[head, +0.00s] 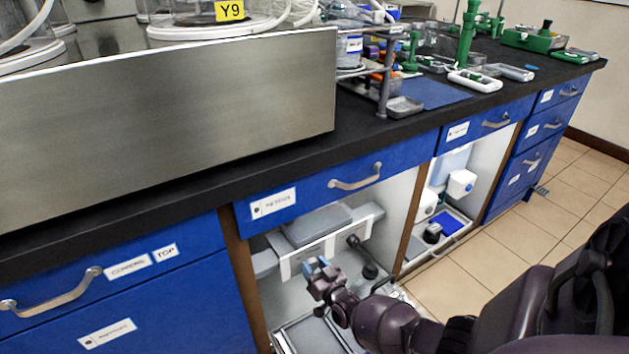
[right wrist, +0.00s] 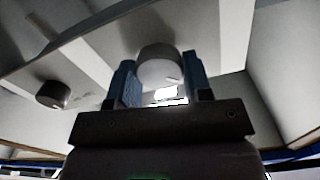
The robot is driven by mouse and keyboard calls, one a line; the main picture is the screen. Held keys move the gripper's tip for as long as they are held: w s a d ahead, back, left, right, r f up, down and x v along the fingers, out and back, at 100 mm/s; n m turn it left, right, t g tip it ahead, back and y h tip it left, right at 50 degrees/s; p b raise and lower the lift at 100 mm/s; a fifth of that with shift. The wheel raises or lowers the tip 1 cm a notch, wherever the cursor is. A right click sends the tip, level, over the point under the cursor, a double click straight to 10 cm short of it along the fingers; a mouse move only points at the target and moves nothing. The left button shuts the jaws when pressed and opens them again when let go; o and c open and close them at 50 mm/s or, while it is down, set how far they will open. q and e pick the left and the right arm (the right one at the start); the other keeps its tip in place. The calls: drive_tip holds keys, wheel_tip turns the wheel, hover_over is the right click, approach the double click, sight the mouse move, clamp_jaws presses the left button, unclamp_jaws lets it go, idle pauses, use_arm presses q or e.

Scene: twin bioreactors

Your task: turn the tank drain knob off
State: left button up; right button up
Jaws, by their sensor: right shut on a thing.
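The pale tank (head: 318,225) sits inside the open cabinet under the counter, with a white strip along its front. My right gripper (head: 318,268) reaches into this cabinet at the tank's front. In the right wrist view my right gripper (right wrist: 159,82) has its two blue fingers shut on the sides of a round, pale grey knob (right wrist: 160,66). In the head view the fingers hide this knob. A second, dark knob (right wrist: 52,94) stands apart to the left in the right wrist view. My left gripper is not in view.
A blue drawer (head: 300,196) and the black counter edge (head: 240,176) lie above the opening. A wooden cabinet post (head: 408,228) stands to its right. A black part (head: 370,270) and a tray (head: 310,338) are lower in the cabinet. The tiled floor at right is clear.

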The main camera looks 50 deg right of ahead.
drive_tip(key=shift+s+f, duration=0.1)
drive_tip(key=o, duration=0.9)
drive_tip(key=shift+s+a, duration=0.15)
drive_tip(key=shift+s, duration=0.25)
use_arm(q)
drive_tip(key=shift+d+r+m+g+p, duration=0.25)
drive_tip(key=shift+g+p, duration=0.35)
drive_tip(key=shift+p, duration=0.8)
use_arm(e)
drive_tip(key=shift+v, duration=5)
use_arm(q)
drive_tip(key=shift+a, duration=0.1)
use_arm(e)
drive_tip(key=shift+w, duration=0.1)
